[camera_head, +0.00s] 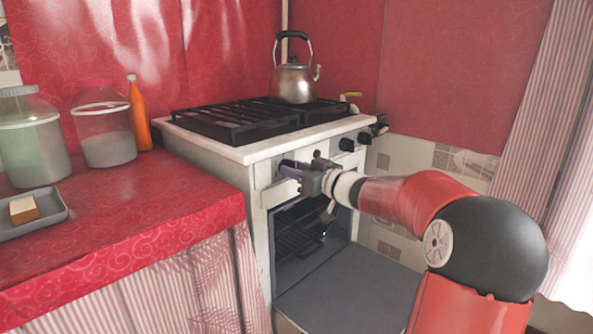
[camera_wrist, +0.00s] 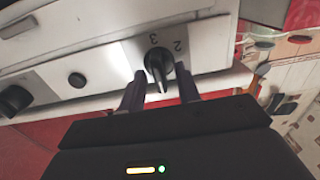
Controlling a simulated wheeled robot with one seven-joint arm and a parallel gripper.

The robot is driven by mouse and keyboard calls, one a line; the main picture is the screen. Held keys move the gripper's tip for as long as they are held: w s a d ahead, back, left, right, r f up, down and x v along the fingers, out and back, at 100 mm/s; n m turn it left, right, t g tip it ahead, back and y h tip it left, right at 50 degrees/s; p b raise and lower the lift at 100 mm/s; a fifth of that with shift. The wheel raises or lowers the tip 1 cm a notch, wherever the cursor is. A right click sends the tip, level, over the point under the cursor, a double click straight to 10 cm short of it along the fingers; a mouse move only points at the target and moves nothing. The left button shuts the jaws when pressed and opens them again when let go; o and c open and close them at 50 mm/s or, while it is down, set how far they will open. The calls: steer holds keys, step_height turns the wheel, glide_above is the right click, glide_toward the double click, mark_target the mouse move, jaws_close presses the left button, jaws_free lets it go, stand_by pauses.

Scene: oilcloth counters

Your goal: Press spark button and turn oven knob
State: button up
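My gripper (camera_head: 292,172) is at the left part of the front panel of the white stove (camera_head: 233,152). In the wrist view my gripper (camera_wrist: 160,84) is open, with one finger on each side of a black knob (camera_wrist: 158,65) marked with numbers such as 2 and 3. The fingers look apart from the knob, though contact is hard to judge. A small round black button (camera_wrist: 77,80) sits on the same panel, left of this knob in the wrist view.
The oven door (camera_head: 345,290) hangs open below my arm, with a rack (camera_head: 298,240) inside. More knobs (camera_head: 346,144) are on the right of the panel. A kettle (camera_head: 294,82) stands on the grate. A red counter (camera_head: 130,215) with jars adjoins the stove's left.

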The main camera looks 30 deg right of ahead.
steer(key=shift+c, duration=0.2)
jaws_close()
